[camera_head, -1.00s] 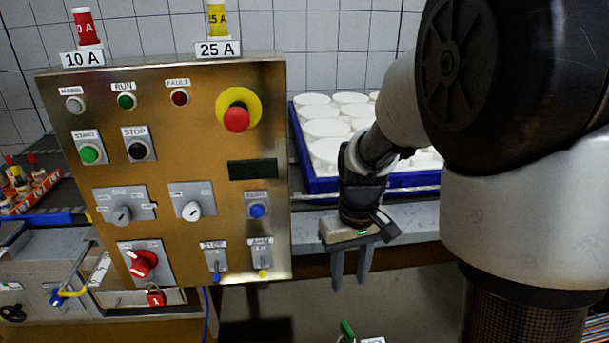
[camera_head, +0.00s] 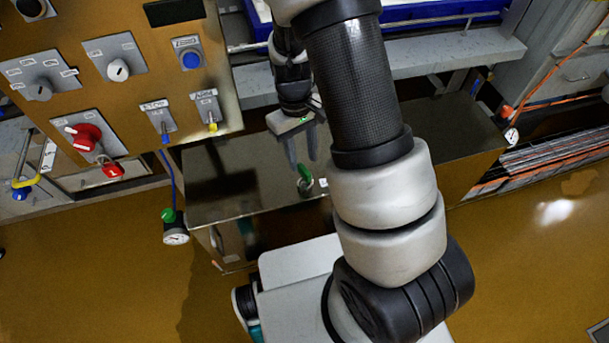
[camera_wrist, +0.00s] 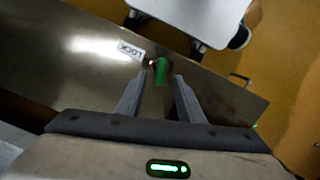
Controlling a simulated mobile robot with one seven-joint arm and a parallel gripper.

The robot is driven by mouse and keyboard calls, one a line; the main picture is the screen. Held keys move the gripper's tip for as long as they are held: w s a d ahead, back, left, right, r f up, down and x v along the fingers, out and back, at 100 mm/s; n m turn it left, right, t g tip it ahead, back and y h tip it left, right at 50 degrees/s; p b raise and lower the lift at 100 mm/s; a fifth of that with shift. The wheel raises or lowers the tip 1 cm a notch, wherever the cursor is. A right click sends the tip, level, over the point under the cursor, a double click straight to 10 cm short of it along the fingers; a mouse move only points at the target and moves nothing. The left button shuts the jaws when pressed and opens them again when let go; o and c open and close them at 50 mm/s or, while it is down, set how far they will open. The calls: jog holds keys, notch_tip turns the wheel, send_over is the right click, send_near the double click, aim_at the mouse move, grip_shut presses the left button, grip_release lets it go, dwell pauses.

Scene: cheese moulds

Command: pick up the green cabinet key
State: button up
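The green cabinet key (camera_head: 305,174) is at the top of the brown metal cabinet (camera_head: 240,200), with a small metal ring or lock part beside it. It also shows in the wrist view as a green key (camera_wrist: 161,71) beside a white label reading LOCK (camera_wrist: 131,50). My gripper (camera_head: 302,152) is above the cabinet, just behind the key in the head view, fingers pointing down. In the wrist view my gripper (camera_wrist: 162,82) is open, and the green key shows between and just beyond the two fingertips. Nothing is between the fingers' inner faces that I can see held.
A grey bench (camera_head: 440,55) runs behind. Orange cables (camera_head: 560,100) lie at the right.

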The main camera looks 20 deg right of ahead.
aim_at(304, 168)
jog(key=f+b, duration=0.1)
jog(key=f, duration=0.1)
jog(key=s+f, duration=0.1)
jog(key=f, duration=0.2)
jog(key=shift+s+d+f+b, duration=0.1)
jog(key=shift+f+b, duration=0.15)
jog(key=shift+b, duration=0.1)
grip_shut()
